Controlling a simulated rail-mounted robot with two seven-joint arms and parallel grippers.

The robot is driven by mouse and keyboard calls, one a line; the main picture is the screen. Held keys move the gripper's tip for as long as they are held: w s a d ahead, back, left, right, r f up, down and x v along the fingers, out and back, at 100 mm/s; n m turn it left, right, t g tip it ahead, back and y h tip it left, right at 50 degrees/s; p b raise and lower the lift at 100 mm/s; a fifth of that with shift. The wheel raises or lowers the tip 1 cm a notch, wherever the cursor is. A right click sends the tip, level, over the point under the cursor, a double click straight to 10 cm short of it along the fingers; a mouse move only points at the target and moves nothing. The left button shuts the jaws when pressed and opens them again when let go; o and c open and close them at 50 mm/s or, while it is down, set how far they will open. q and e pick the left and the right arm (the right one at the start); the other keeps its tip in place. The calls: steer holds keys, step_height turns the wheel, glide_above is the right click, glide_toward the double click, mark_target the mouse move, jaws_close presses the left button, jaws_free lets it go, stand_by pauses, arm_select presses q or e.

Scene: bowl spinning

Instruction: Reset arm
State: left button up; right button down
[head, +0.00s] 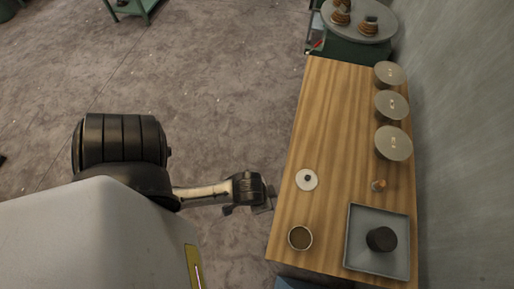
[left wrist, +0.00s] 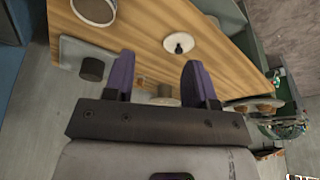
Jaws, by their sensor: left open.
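My left gripper (head: 268,198) is beside the left edge of the wooden table (head: 330,125) in the head view, apart from the things on it. In the left wrist view its two purple fingers (left wrist: 160,78) are spread with nothing between them. A round bowl (head: 300,237) with a brown inside stands at the table's near left corner; it also shows in the left wrist view (left wrist: 95,9). A white disc with a dark knob (head: 306,180) lies farther up the table and shows in the left wrist view (left wrist: 179,43). My right gripper is not seen.
A grey square tray (head: 356,262) holding a dark cylinder (head: 381,239) is at the near right. A small wooden piece (head: 377,185) stands beyond it. Three grey discs (head: 393,143) line the right edge by the wall. A round stand (head: 370,33) bears pots.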

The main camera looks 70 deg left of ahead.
arm_select(q)
steer(key=s+r, duration=0.1)
steer(key=s+r+m, duration=0.1)
steer(key=shift+s+a, duration=0.2)
steer(key=shift+s, duration=0.15)
step_height(320, 180, up, 14)
steer(key=p, duration=1.4)
steer(key=shift+r, duration=0.2)
